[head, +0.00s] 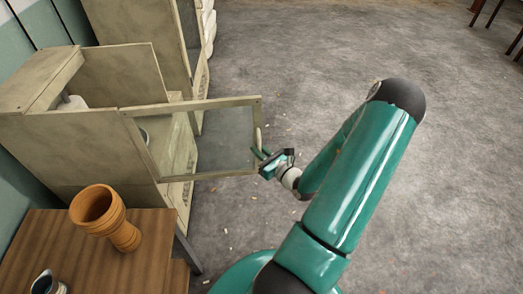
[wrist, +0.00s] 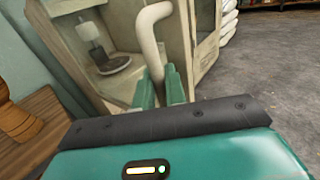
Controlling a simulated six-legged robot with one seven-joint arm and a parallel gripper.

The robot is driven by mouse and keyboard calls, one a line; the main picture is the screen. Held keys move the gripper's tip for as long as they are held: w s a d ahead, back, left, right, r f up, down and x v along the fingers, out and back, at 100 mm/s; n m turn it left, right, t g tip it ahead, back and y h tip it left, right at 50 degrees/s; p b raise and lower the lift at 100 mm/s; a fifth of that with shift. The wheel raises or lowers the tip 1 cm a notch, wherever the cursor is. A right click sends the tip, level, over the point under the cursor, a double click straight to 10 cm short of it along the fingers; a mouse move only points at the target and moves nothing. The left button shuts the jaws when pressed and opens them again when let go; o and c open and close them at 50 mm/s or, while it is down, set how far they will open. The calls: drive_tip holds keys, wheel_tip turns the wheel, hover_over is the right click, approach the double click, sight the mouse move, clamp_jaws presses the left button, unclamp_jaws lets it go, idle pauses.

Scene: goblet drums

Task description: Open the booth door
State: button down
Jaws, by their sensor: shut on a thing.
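The booth door (head: 205,175) is a pale wooden frame with a grey see-through pane. It stands swung out from the front of the beige booth (head: 75,145), leaving the inside partly visible. A pale curved handle (head: 258,135) sits at the door's free edge, and it shows large in the wrist view (wrist: 150,40). My gripper (head: 261,154) is at this handle, shut on its lower part. In the wrist view the green fingers (wrist: 160,86) stand on either side of the handle.
An orange goblet drum (head: 105,215) stands on a brown wooden table (head: 140,265) at lower left. A second beige booth (head: 150,35) stands behind. Inside the open booth are a dark disc (wrist: 113,66) and a pale upright object (wrist: 91,37).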

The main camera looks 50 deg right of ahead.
drive_tip(key=shift+w+a, duration=0.1)
drive_tip(key=shift+w, duration=0.05)
drive_tip(key=c, duration=1.5)
unclamp_jaws()
drive_tip(key=shift+c, duration=0.2)
drive_tip(key=shift+s, duration=0.4)
drive_tip(key=s+a, duration=0.1)
drive_tip(key=s, duration=1.2)
drive_tip(key=shift+a, duration=0.2)
